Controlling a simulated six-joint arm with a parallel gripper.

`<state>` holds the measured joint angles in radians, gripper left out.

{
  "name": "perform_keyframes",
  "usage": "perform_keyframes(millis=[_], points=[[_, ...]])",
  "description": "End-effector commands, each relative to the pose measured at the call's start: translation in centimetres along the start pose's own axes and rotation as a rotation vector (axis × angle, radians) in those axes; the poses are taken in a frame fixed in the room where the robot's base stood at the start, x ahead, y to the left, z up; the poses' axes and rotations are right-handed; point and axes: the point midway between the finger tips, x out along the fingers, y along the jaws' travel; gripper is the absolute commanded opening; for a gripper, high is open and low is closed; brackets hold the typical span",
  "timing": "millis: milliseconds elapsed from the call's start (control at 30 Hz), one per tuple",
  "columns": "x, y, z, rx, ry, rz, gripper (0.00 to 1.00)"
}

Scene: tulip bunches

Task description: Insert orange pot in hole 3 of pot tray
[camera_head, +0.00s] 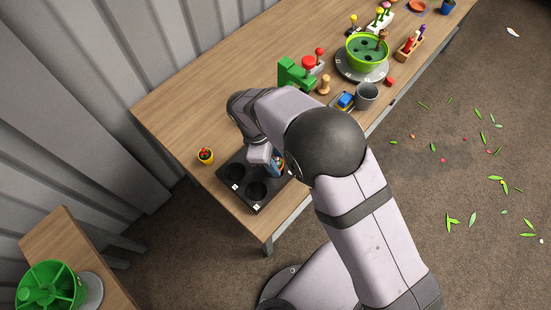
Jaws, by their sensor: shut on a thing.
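The black pot tray (262,206) lies near the front left corner of the long table. Two of its round holes show empty, with white number labels that are too small to read surely. My gripper (277,166) is low over the tray's right end, beside these two holes. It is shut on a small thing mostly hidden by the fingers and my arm. Small blue and orange patches show there, but I cannot tell the thing's shape or whether it touches the tray. My arm covers that end of the tray.
A green block-like object (293,75), a grey cup (367,96) and a green bowl (368,50) stand farther back. An orange dish (417,6) lies at the far end.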

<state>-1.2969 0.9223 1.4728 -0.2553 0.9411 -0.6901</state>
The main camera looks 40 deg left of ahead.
Motion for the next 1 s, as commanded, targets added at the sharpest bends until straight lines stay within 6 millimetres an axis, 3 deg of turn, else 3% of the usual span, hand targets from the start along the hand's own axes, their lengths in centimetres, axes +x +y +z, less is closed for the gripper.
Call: perform_keyframes(millis=[1000], points=[[2.0,0.0,-0.6,0.000,-0.001,0.000,0.13]])
